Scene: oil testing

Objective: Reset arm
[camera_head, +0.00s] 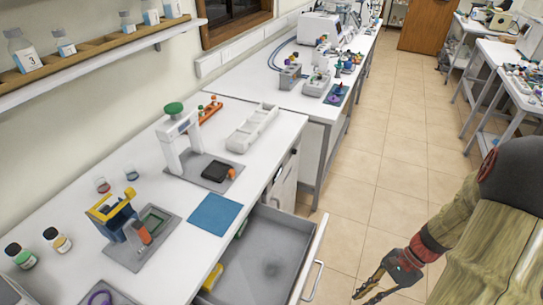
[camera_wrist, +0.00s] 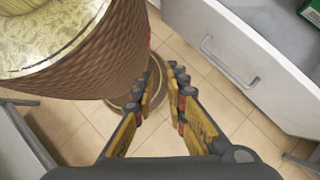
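My gripper (camera_head: 362,287) hangs over the tiled floor at the lower right of the head view, to the right of the open drawer and clear of the bench. In the wrist view, my gripper (camera_wrist: 164,72) points down at the floor. Its two yellow-padded fingers stand apart with a narrow gap at the tips. Nothing is held between them; floor tiles show in the gap. My arm covers the lower right of the head view.
An open grey drawer (camera_head: 262,262) juts from the white bench, its front beside my gripper; the drawer front (camera_wrist: 245,65) fills the wrist view's upper right. My own round body is close on the left there. Testing devices and a blue mat (camera_head: 215,214) occupy the bench. The aisle floor (camera_head: 375,150) is clear.

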